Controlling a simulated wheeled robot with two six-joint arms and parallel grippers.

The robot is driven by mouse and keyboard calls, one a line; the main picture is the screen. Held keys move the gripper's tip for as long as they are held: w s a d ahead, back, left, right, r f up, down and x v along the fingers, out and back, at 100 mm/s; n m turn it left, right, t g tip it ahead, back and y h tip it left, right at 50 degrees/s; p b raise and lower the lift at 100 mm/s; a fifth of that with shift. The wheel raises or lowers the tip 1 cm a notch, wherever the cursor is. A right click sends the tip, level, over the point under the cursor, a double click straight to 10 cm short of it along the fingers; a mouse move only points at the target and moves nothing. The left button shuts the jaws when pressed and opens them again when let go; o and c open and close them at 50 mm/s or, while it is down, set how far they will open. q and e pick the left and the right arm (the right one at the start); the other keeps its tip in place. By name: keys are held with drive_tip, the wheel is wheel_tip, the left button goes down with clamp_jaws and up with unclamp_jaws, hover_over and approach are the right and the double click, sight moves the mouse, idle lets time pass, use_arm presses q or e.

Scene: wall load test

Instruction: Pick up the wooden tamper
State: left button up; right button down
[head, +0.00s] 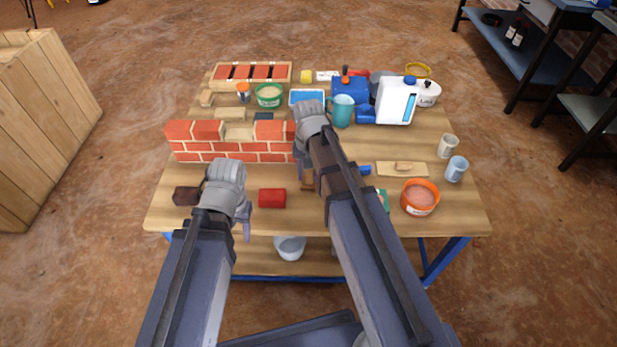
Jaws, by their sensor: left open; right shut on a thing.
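My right gripper (304,160) is over the middle of the table, beside the right end of the brick wall. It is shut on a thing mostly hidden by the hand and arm. A small brown wooden part (307,183) shows just under it and fits the wooden tamper, but its full shape is hidden. I cannot tell whether it touches the table. My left gripper (243,222) is open near the table's front edge, between a dark brown block (187,194) and a red block (272,198).
The brick wall (220,152) stands at left centre. A wooden float (402,169), an orange bowl (420,197) and two cups (447,146) (456,169) are on the right. A teal mug (341,111) and white canister (396,101) stand behind. The front left corner has bare tabletop.

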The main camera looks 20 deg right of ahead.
sight(309, 172)
drive_tip(key=shift+r, duration=0.15)
wheel_tip(309, 172, up, 10)
drive_tip(key=p, duration=1)
drive_tip(key=c, duration=1.1)
unclamp_jaws()
clamp_jaws()
